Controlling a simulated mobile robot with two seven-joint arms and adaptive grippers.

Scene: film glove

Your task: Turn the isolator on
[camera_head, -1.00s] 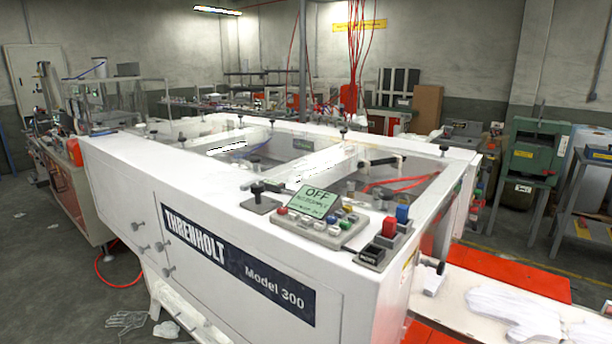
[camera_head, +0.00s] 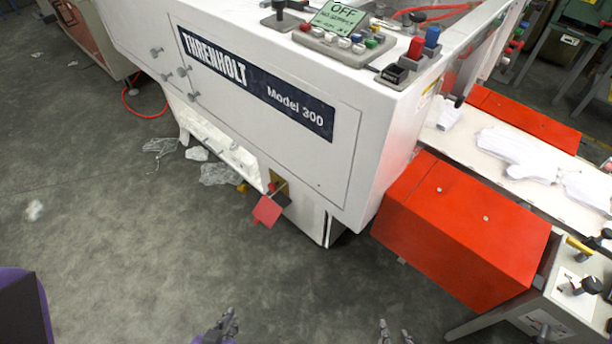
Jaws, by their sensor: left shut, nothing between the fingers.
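A small yellow-backed switch with a red part (camera_head: 279,189), which looks like the isolator, sits low on the white machine's front leg. A red tag or plate (camera_head: 267,210) hangs at it and partly covers it, so the handle's position is unclear. The panel display (camera_head: 338,16) on top of the machine reads OFF. My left gripper (camera_head: 228,318) is at the bottom edge, shut and empty, well below and apart from the switch. My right gripper (camera_head: 394,330) is at the bottom edge farther right, with two fingertips apart and the rest cut off.
The white Threnholt machine (camera_head: 250,130) fills the top middle. A red guard box (camera_head: 460,232) and a conveyor with white gloves (camera_head: 515,152) stand at right. Plastic scraps (camera_head: 220,173) lie left of the switch.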

